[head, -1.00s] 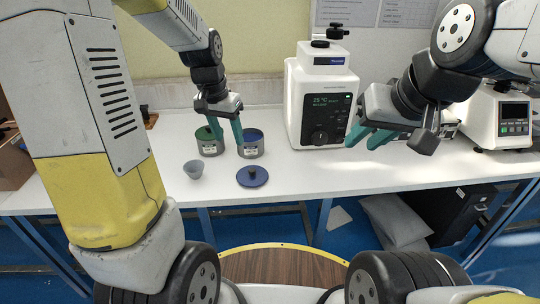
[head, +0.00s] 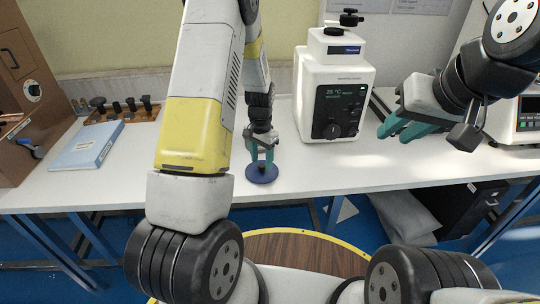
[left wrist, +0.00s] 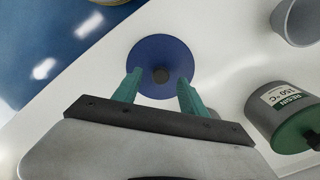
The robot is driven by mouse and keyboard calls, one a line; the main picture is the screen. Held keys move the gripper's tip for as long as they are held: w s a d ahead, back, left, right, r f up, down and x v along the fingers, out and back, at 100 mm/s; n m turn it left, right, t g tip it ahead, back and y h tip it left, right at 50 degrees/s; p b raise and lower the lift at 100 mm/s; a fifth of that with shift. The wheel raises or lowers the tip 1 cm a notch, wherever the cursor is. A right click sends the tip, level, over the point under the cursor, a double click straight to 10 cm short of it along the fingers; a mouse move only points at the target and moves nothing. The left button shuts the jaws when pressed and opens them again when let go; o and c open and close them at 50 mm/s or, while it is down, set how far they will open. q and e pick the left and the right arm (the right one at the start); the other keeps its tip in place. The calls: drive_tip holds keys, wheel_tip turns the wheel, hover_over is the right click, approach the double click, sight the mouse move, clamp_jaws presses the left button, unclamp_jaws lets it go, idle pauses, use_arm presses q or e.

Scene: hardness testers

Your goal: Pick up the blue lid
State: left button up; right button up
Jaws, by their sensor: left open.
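The blue lid (head: 258,178), a round disc with a dark knob, lies flat on the white table near its front edge. My left gripper (head: 262,155) points down over it, fingers apart and empty. In the left wrist view the lid (left wrist: 160,52) sits between and beyond the fingertips of my left gripper (left wrist: 158,82), with the knob between the fingers. Whether the fingers touch the lid or knob I cannot tell. My right gripper (head: 395,130) hangs over the table at the right with its teal fingers apart and nothing between them.
A grey can (left wrist: 285,115) with a green top and resin label and a grey cup (left wrist: 298,20) stand beside the lid in the left wrist view. My left arm hides them in the head view. A white tester (head: 333,95) stands behind. A blue book (head: 87,146) lies left.

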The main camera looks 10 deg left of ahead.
use_arm(q)
drive_tip(key=shift+f, duration=0.85)
clamp_jaws()
drive_tip(key=shift+r, duration=0.1)
